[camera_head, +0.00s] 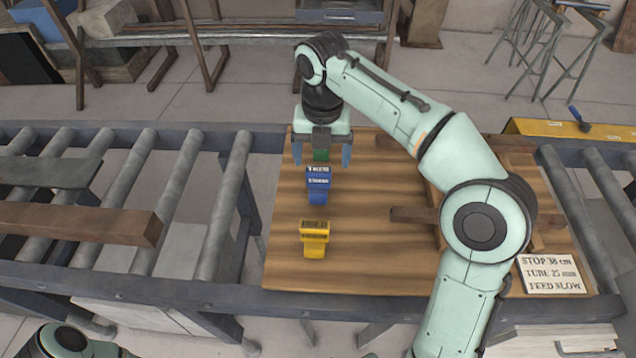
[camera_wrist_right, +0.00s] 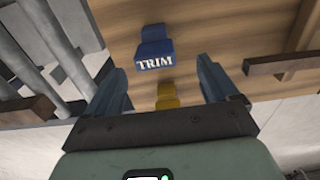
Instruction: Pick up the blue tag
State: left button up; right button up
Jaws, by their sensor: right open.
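The blue tag (camera_head: 318,186) stands on the wooden board, with light lettering along its top. In the right wrist view the blue tag (camera_wrist_right: 155,48) shows the word TRIM and appears ahead of the fingers. My right gripper (camera_head: 322,158) is open, above and just behind the blue tag in the head view. The jaws do not hold the blue tag.
A yellow tag (camera_head: 314,238) stands nearer on the wooden board (camera_head: 370,265). Brown wooden bars (camera_head: 412,215) lie at the right of the board, partly behind my right arm. A white sign (camera_head: 552,274) is at the right. Rollers (camera_head: 172,205) with a brown beam lie left.

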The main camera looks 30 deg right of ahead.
aim_at(319, 167)
jog(key=shift+f, duration=0.75)
jog(key=shift+w+f, duration=0.25)
jog(key=shift+f, duration=0.25)
notch_tip(319, 167, down, 5)
jog(key=shift+w+a+r+b, duration=0.1)
jog(key=shift+a+b, duration=0.05)
jog(key=shift+b, duration=0.6)
pick_arm(q)
jog(key=shift+s+f, duration=0.3)
jog(key=shift+f, duration=0.3)
jog(key=shift+s+f, duration=0.25)
jog(key=shift+f, duration=0.3)
pick_arm(e)
jog(key=c, duration=1.1)
